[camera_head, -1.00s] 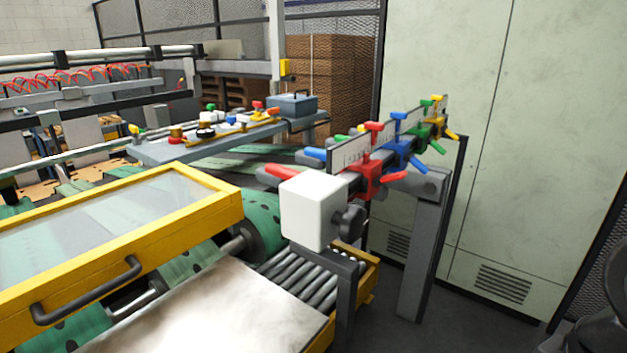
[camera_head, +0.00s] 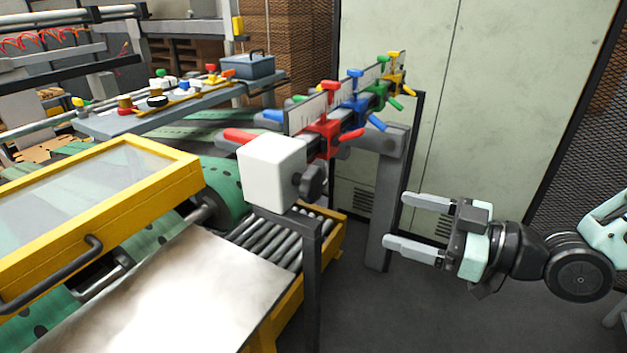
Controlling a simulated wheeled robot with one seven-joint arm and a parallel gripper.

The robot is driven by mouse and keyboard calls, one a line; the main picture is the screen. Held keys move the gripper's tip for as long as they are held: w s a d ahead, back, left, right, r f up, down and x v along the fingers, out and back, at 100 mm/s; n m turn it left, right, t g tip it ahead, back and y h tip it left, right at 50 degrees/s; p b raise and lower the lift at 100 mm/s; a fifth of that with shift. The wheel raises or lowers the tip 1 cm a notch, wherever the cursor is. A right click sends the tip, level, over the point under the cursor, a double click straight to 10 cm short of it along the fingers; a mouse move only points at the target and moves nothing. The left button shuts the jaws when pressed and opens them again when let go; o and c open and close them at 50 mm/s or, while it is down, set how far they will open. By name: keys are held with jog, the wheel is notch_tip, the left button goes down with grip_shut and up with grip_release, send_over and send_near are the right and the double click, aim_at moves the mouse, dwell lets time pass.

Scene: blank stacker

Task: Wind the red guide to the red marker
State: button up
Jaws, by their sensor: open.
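The red guide (camera_head: 325,140) is a red block on the rail, the nearest of several coloured guides. It has a red lever on its right side and a red arm (camera_head: 240,135) reaching left. A red T-shaped piece (camera_head: 329,86) stands above it by a white scale plate (camera_head: 305,112); I cannot tell whether this is the red marker. A white box (camera_head: 271,170) with a black knob (camera_head: 309,182) sits at the near end of the rail. My gripper (camera_head: 408,222) is open and empty, right of the knob and apart from it, fingers pointing left.
Blue (camera_head: 357,106), green (camera_head: 377,92) and yellow (camera_head: 397,76) guides follow farther along the rail. A grey post (camera_head: 380,225) supports the rail. A yellow-framed clear cover (camera_head: 100,215) and rollers (camera_head: 275,238) lie left. Floor below my gripper is clear.

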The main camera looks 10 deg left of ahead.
aim_at(320, 184)
jog(key=shift+t+y, duration=0.3)
jog(key=shift+y, duration=0.1)
jog(key=p+x, duration=0.1)
jog(key=x, duration=0.4)
jog(key=p+x, duration=0.2)
jog(key=x, duration=0.3)
jog(key=r+p+x, duration=0.1)
jog(key=p+x, duration=0.1)
jog(key=x, duration=0.3)
jog(key=shift+w+a+r, duration=0.1)
jog(key=shift+w+a, duration=0.1)
jog(key=shift+a, duration=0.05)
jog(key=shift+x, duration=0.8)
jog(key=c, duration=1)
